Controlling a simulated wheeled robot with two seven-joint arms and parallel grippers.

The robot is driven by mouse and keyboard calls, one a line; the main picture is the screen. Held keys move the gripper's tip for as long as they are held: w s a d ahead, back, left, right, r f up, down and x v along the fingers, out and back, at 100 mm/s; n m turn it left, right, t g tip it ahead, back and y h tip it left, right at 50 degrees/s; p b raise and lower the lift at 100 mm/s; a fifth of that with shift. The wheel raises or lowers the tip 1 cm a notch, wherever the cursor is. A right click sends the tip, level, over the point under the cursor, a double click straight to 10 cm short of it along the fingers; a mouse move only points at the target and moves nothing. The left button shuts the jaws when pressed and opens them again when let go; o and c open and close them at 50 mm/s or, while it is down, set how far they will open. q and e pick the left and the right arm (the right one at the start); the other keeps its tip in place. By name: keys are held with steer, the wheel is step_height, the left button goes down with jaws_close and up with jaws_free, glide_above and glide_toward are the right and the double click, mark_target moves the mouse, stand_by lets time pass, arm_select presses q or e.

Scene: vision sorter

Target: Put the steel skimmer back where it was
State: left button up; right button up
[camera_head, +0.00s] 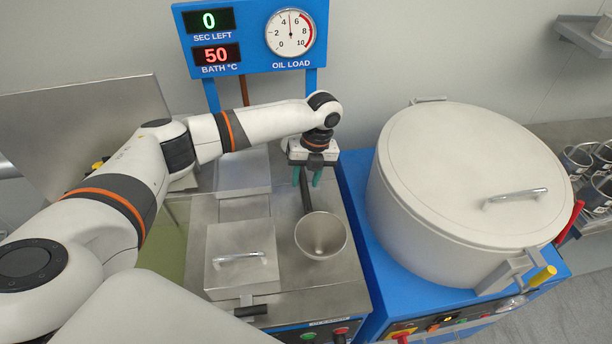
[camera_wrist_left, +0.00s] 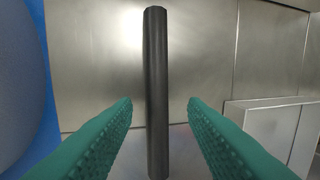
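The steel skimmer (camera_head: 321,238) has a round bowl and a dark handle. It is on the steel top of the blue machine, the bowl toward the front and the handle running back under my left gripper (camera_head: 306,180). In the left wrist view the dark handle (camera_wrist_left: 156,70) stands between the two green fingers of the gripper (camera_wrist_left: 160,103). There is a gap on each side, so the gripper is open and not gripping it. The head view hides the handle's far end behind the gripper. My right gripper is not in view.
A square steel lid (camera_head: 241,255) with a bar handle is just left of the bowl. A large lidded pot (camera_head: 460,170) stands to the right. A blue display panel (camera_head: 250,35) rises behind. Several steel cups (camera_head: 580,157) are at the far right.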

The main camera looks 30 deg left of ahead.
arm_select(q)
steer(key=b+v, duration=0.3)
steer(key=v, duration=0.9)
steer(key=shift+r, duration=0.15)
